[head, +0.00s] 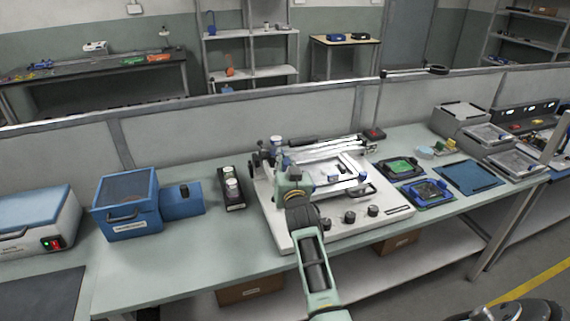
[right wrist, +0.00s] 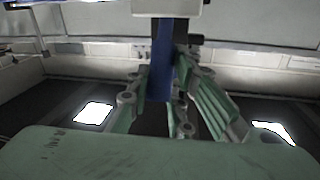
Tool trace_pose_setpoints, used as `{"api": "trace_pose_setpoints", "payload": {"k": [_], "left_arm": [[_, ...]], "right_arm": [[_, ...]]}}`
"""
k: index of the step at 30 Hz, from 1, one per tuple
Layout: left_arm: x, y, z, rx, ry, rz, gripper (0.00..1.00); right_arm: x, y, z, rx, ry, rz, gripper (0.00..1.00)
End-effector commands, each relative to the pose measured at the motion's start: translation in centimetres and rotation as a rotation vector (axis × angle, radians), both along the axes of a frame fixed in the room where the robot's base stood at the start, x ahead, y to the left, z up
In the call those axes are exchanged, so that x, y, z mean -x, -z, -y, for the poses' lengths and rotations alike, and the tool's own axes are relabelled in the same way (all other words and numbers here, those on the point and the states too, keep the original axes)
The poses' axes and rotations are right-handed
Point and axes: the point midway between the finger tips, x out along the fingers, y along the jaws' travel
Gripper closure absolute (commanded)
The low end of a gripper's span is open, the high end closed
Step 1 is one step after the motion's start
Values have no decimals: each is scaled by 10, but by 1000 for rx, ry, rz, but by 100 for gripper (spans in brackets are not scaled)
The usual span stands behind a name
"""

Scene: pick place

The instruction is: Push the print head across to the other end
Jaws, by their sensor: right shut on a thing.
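The stencil printer (head: 268,206) is a pale machine in the middle of the bench, with rails and a frame on top. Its print head (head: 338,187) appears as a light bar with blue parts, low across the frame. My right gripper (head: 294,180) is at the left end of this bar and hides that end. In the right wrist view, the green-grey fingers of the gripper (right wrist: 165,105) are shut on a blue upright part (right wrist: 161,62) of the print head, below a pale block (right wrist: 167,7). My left gripper is not in view.
A dark holder with jars (head: 232,190) and a blue box (head: 127,205) stand left of the printer. Green and blue framed boards (head: 427,191) and a blue mat (head: 467,177) lie to the right. A thin stand (head: 375,133) rises behind the printer.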

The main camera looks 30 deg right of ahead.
Motion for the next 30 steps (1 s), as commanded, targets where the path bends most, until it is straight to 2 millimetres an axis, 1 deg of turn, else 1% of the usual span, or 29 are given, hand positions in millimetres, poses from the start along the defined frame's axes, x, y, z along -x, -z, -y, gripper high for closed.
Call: {"api": "trace_pose_setpoints", "payload": {"k": [2, 3, 9, 17, 20, 23, 26, 30], "left_arm": [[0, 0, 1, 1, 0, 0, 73], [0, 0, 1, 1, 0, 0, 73], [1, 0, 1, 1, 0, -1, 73], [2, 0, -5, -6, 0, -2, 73], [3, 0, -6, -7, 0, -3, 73], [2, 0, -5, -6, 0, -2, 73], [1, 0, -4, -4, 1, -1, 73], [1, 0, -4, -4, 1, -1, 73]], "right_arm": [[0, 3, -3, 2, -4, -6, 100], [0, 3, -3, 1, -5, -5, 78], [0, 2, -3, -1, -3, -3, 61], [0, 1, -2, -2, -2, -1, 61], [3, 1, -3, -2, -2, -1, 61], [13, 2, -7, -1, -3, -2, 61], [29, 2, -14, -2, -3, -2, 61], [57, 3, -27, -4, -3, -2, 61]]}}
